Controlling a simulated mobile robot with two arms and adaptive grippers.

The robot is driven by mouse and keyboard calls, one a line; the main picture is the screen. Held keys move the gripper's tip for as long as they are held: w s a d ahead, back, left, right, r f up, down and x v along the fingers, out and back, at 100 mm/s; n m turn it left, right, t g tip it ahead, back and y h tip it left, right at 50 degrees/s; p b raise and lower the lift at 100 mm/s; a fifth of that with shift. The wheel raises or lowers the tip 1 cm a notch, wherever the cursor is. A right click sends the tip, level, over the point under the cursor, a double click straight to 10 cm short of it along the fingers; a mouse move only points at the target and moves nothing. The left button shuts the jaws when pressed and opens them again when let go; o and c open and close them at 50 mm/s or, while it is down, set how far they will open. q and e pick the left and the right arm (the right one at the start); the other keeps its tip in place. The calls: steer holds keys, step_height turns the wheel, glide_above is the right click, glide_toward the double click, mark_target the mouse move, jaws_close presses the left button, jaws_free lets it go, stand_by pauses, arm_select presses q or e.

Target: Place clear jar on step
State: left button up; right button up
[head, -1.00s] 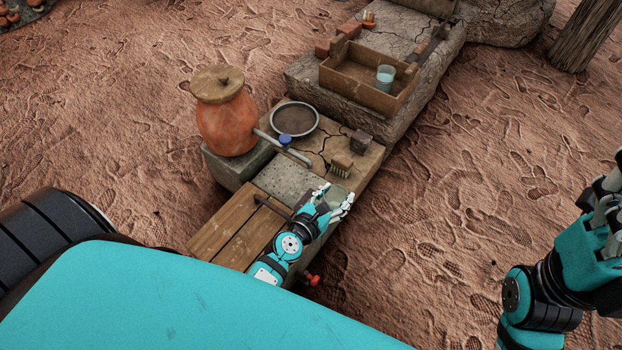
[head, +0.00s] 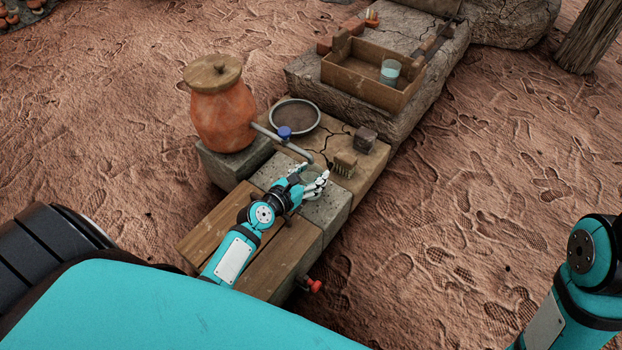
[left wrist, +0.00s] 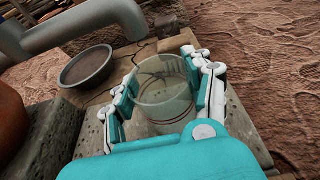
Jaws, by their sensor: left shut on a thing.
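My left gripper (head: 311,178) is shut around a clear jar (head: 310,174), over the grey stone slab (head: 326,211) of the low step. In the left wrist view the jar (left wrist: 165,92) is upright between the two fingers of the gripper (left wrist: 163,90); it looks empty, with a thin line near its base. I cannot tell whether the jar's base touches the slab. The jar is just below the spout of a grey pipe with a blue tap (head: 284,132). My right arm shows at the right edge, but its gripper is out of view.
A brush (head: 344,164), a dark block (head: 365,139) and a round pan (head: 295,116) stand on the step behind the jar. A clay pot (head: 222,112) stands at left. A wooden tray (head: 352,86) holds a glass (head: 390,71) on the higher stone.

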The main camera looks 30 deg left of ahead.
arm_select(q)
steer(key=shift+r, duration=0.1)
steer(key=shift+f, duration=0.2)
steer(key=o, duration=1.3)
steer(key=shift+c, duration=0.2)
steer(key=shift+r, duration=0.15)
